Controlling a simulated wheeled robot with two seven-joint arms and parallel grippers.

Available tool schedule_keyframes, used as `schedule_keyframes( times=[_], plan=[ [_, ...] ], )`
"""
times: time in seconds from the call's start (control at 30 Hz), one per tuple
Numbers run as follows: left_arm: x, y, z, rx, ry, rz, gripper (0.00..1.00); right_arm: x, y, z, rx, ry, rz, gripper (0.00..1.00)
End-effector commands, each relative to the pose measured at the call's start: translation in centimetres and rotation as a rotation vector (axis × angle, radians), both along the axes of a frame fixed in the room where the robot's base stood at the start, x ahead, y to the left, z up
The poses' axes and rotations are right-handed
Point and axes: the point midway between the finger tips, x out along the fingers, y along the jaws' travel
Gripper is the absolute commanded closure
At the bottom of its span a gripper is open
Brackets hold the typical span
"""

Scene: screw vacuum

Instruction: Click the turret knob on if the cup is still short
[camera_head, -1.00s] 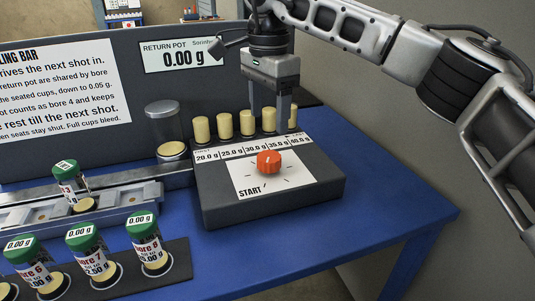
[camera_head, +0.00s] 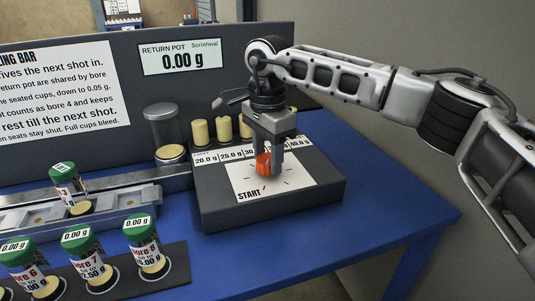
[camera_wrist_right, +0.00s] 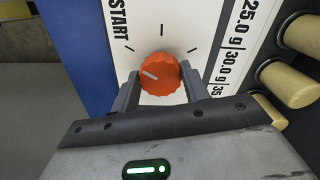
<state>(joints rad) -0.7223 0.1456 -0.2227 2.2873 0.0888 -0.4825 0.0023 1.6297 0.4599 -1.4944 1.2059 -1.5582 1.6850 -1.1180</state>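The orange turret knob (camera_head: 262,164) sits on the white dial plate of a dark box, beside the word START. In the right wrist view the knob (camera_wrist_right: 160,73) carries a white pointer line directed toward the upper left. My right gripper (camera_head: 272,165) points down at the knob. Its two fingers (camera_wrist_right: 161,88) stand apart on either side of the knob, with small gaps showing. Green-capped cups stand at the lower left: bore 6 (camera_head: 22,264), bore 7 (camera_head: 84,255) and bore 8 (camera_head: 142,240), with 0.00 g displays. Another green-capped cup (camera_head: 67,183) stands on the metal rail. My left gripper is out of view.
The return pot display (camera_head: 181,59) reads 0.00 g. Several tan cylinders (camera_head: 200,132) line the box's back edge, close to my right gripper. The blue table (camera_head: 345,240) is clear at the front right.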

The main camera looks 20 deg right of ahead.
Motion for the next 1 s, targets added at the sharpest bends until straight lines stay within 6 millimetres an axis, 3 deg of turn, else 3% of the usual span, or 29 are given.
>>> schedule_keyframes(
  times=[0.47,1.0],
  plan=[
    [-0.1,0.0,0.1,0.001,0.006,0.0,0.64,0.0,0.0,0.1,0.0,0.001,-0.059,0.77],
    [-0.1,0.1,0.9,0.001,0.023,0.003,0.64,0.1,0.0,0.3,0.0,0.0,-0.498,0.77]
  ],
)
